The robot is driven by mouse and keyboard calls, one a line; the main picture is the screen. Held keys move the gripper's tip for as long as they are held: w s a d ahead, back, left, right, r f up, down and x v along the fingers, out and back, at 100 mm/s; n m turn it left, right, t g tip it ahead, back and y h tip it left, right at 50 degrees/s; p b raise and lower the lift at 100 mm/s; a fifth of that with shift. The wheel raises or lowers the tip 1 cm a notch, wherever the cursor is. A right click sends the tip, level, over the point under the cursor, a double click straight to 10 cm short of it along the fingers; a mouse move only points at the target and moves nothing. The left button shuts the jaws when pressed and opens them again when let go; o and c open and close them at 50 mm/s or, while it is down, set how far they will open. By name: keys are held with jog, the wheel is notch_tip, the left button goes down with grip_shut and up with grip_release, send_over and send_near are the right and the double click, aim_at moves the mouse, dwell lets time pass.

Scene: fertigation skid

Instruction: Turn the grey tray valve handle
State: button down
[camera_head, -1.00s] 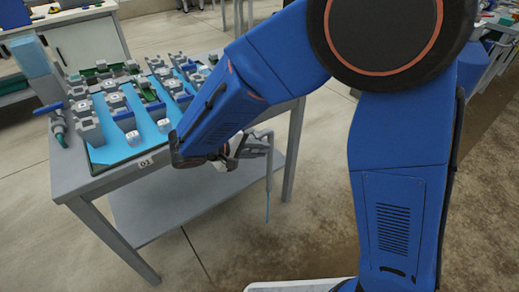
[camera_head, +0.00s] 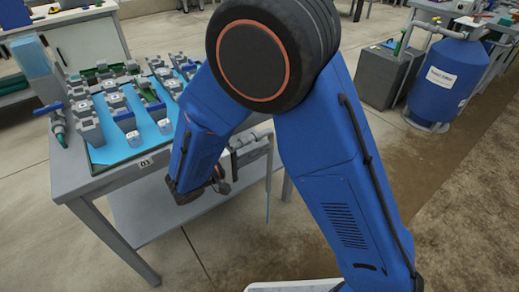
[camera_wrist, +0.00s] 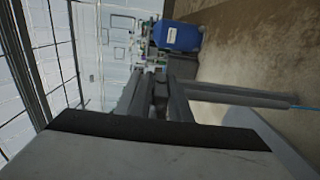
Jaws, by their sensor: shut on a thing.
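The grey tray valve's pipe (camera_head: 250,150) sticks out from the right side of the table, bends down and ends in a thin pale-blue length. My gripper (camera_head: 218,184) is beside it, low at the table's front right, mostly hidden by my forearm. In the wrist view my gripper (camera_wrist: 158,95) is shut on a small dark grey piece, which I take to be the valve handle (camera_wrist: 160,88). The grey downpipe (camera_wrist: 235,95) runs right from just beyond the fingers. The handle's exact angle is hard to tell.
The grey table (camera_head: 75,180) carries a blue tray (camera_head: 113,152) with several grey fittings. A blue-handled valve (camera_head: 48,108) is at its left edge. A blue tank (camera_head: 445,78) and a grey box (camera_head: 385,77) stand at the back right. Floor is clear on the right.

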jog(key=c, duration=1.7)
grip_release()
jog(key=v, duration=1.7)
jog(key=shift+s+a, duration=0.1)
